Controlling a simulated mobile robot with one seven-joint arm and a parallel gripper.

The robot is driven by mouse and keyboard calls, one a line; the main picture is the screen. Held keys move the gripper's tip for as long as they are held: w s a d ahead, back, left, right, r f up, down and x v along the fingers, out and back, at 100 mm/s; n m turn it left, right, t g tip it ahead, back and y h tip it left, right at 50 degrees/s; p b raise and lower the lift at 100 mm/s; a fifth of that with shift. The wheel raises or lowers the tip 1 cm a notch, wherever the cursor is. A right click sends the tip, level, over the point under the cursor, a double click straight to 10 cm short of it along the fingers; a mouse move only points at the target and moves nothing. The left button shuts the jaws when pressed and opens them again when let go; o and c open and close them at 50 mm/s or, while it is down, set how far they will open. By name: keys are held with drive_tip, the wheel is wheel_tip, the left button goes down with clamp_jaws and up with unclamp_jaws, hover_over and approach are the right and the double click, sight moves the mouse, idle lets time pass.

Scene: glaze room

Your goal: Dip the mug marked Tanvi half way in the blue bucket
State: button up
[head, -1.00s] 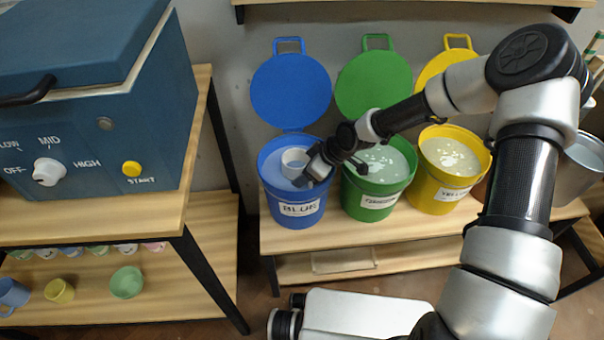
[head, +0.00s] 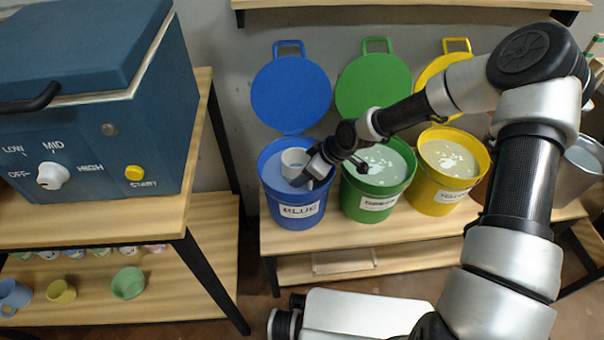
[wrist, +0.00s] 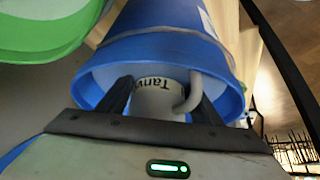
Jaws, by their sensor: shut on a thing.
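The whitish-grey mug (head: 294,160) is inside the mouth of the blue bucket (head: 298,211), which is labelled BLUE and holds pale blue glaze. In the wrist view, the mug (wrist: 158,103) shows the name "Tanvi", partly cut off, and its handle. My gripper (head: 308,173) is shut on the mug, with a dark finger on each side of it in the wrist view. The mug's rim is above the glaze. How deep its base sits in the glaze is hidden.
A green bucket (head: 377,205) and a yellow bucket (head: 440,200) stand right of the blue one on the wooden bench. Their lids stand upright behind. A dark blue kiln (head: 85,130) is on the left table. Several mugs and bowls sit on its lower shelf (head: 180,290).

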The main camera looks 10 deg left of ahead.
drive_tip(key=shift+r+p, duration=2)
drive_tip(key=shift+r, duration=1)
drive_tip(key=shift+r, duration=0.1)
wheel_tip(320, 180, up, 6)
drive_tip(key=p, duration=0.4)
drive_tip(key=shift+f, duration=0.25)
